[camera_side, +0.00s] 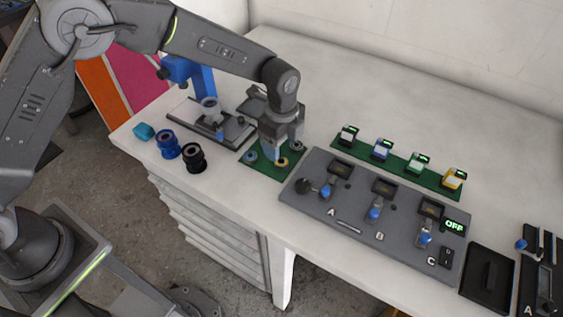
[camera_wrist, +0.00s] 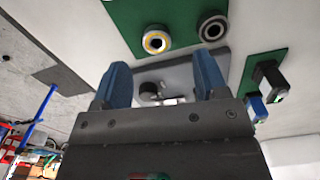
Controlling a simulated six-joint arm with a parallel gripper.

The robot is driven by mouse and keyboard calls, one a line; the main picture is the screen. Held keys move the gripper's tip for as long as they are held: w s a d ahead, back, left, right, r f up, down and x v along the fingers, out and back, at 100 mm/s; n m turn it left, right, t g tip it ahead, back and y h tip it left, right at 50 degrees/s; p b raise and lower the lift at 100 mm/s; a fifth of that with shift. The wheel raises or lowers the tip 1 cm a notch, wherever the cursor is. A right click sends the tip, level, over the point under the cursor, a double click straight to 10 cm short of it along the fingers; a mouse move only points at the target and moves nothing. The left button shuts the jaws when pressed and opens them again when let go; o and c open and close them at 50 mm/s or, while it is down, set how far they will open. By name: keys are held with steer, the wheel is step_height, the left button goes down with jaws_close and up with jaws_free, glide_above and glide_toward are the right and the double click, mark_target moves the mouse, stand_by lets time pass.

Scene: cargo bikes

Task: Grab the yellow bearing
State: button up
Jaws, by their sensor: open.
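The yellow bearing (camera_side: 282,162) lies on a small green mat (camera_side: 262,172) in the side view. In the wrist view it shows as a ring with a yellow inner band (camera_wrist: 156,40) on the green mat (camera_wrist: 122,18), ahead of the fingers. A dark-rimmed grey bearing (camera_wrist: 212,26) sits beside it. My gripper (camera_side: 274,153) is above the mat, close to the yellow bearing; the exact height is hard to tell. In the wrist view my gripper (camera_wrist: 162,82) has its two blue fingers wide apart, with nothing between them.
A blue bearing (camera_side: 251,156) is also on the mat. A grey panel (camera_side: 345,226) with blue-handled levers is just right of it. A press with a blue frame (camera_side: 195,76) stands behind left. Blue and black spools (camera_side: 193,158) are at left. The back of the table is clear.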

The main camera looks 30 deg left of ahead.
mark_target(282, 161)
steer(key=f, duration=0.5)
steer(key=shift+s+d+f, duration=0.1)
steer(key=shift+s, duration=0.15)
steer(key=c, duration=1)
steer(key=shift+c, duration=0.2)
